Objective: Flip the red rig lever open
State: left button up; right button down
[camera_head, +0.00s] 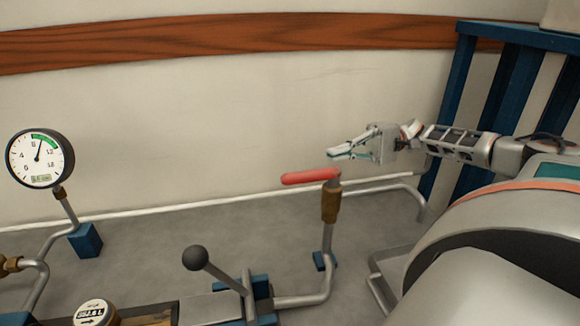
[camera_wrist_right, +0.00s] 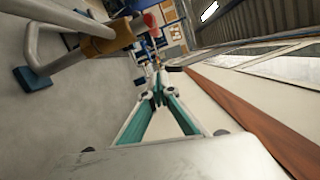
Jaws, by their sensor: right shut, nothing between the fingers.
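The red lever (camera_head: 311,176) sits on top of a brass valve (camera_head: 330,204) on a bent grey pipe. In the head view it lies about level and points left. In the right wrist view the lever's red end (camera_wrist_right: 151,21) shows beyond the brass valve (camera_wrist_right: 108,40), at the upper middle. My right gripper (camera_head: 332,154) is above and behind the lever in the head view, fingers pointing left. Its fingers are closed together and empty, apart from the lever. In the right wrist view the fingertips (camera_wrist_right: 157,92) meet. My left gripper is out of view.
A black-knobbed lever (camera_head: 195,257) stands at the front middle. A round gauge (camera_head: 39,158) is at the left, and a small dial meter (camera_head: 95,313) at the bottom left. A blue frame (camera_head: 498,105) stands at the right. Grey floor (camera_head: 160,235) behind the pipes is clear.

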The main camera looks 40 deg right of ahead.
aim_at(311, 181)
pick_arm(q)
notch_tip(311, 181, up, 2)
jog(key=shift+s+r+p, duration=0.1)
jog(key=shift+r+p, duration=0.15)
jog(key=shift+p, duration=1)
pick_arm(e)
jog(key=a+r, duration=0.1)
jog(key=a, duration=1)
jog(key=shift+s+a, duration=0.3)
jog(key=shift+s, duration=0.15)
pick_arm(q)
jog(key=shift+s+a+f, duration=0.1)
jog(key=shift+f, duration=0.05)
